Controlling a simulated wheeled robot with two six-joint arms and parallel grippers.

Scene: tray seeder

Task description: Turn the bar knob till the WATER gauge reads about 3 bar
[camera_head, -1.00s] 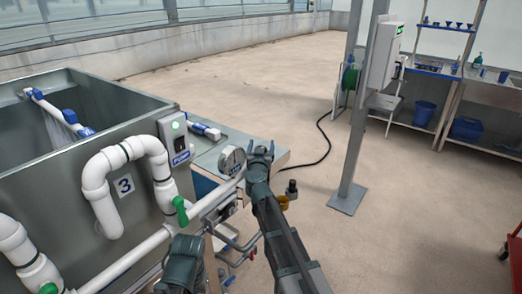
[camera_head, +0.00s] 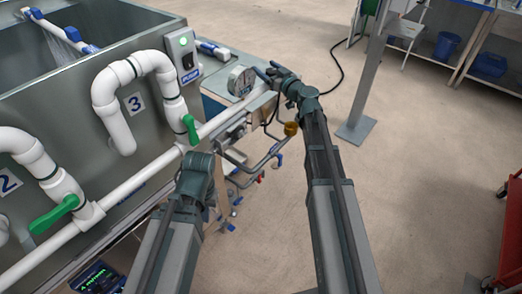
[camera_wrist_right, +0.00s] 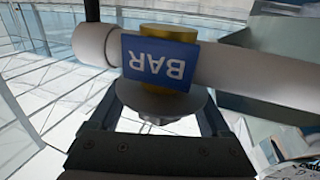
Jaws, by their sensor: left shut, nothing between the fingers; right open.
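The bar knob (camera_wrist_right: 165,105) is a grey round disc under a yellow collar (camera_wrist_right: 168,86) and a blue BAR label (camera_wrist_right: 160,60) in the right wrist view. My right gripper (camera_wrist_right: 170,120) is open, with a finger on each side of the knob; I cannot tell whether they touch it. In the head view my right gripper (camera_head: 272,72) is at the far end of the white pipe (camera_head: 222,121), beside a round gauge (camera_head: 240,80). The gauge's needle is too small to read. My left gripper (camera_head: 197,168) is shut and empty near the pipe, its fingertips mostly hidden.
A grey tank (camera_head: 75,118) with white pipes and green valve handles (camera_head: 192,130) fills the left. A switch box (camera_head: 182,55) with a green light sits at its corner. A grey post (camera_head: 368,85) stands behind on the right. The floor at right is largely clear.

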